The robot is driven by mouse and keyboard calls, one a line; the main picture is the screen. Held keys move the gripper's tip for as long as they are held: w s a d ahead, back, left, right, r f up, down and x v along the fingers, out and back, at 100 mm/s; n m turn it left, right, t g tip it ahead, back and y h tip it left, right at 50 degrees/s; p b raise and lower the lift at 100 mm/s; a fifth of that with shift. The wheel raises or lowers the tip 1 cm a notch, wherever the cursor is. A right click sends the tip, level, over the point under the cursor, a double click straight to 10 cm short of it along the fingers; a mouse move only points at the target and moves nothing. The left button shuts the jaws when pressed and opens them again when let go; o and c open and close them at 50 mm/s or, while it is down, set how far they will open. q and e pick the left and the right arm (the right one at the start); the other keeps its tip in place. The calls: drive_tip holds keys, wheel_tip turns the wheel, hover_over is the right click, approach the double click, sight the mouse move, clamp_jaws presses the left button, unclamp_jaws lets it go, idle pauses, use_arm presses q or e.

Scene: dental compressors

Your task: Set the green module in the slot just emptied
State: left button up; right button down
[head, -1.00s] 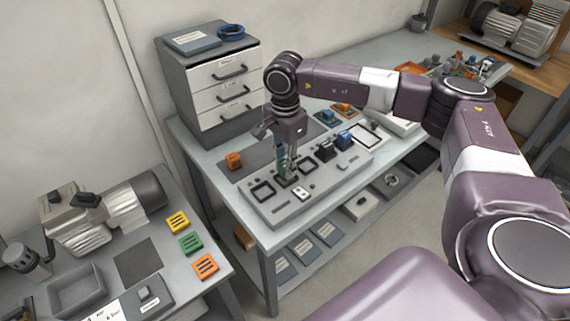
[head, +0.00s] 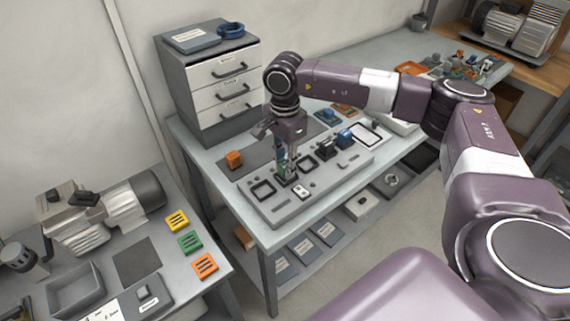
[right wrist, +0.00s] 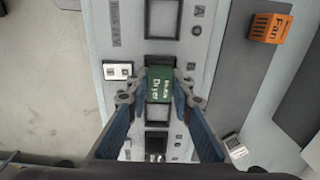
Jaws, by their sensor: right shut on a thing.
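My right gripper (head: 288,165) is shut on the green module (right wrist: 160,88), whose top reads "Dryer" in the right wrist view. The fingertips (right wrist: 159,80) grip it from both sides. The module is at a slot of the grey panel (head: 325,190), between two other framed slots. In the head view the green module (head: 283,169) is low over or in that slot, partly hidden by the fingers; I cannot tell whether it is fully seated. The front-left slot (head: 263,190) of the panel looks empty. My left gripper is not in view.
An orange module (head: 234,160), labelled "Fan" in the right wrist view (right wrist: 270,27), sits on a dark mat. Black (head: 325,149) and blue (head: 344,139) modules stand in the panel. A white switch (head: 301,192) is beside the slot. A drawer cabinet (head: 215,80) stands behind.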

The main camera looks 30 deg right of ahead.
drive_tip(key=shift+f+b, duration=0.4)
drive_tip(key=shift+f, duration=0.25)
drive_tip(key=shift+r, duration=0.1)
drive_tip(key=c, duration=1.6)
unclamp_jaws()
drive_tip(key=shift+o, duration=0.3)
drive_tip(key=shift+o, duration=1.2)
drive_tip(key=shift+r, duration=0.1)
drive_tip(key=shift+r+p, duration=2.15)
drive_tip(key=shift+r, duration=1.3)
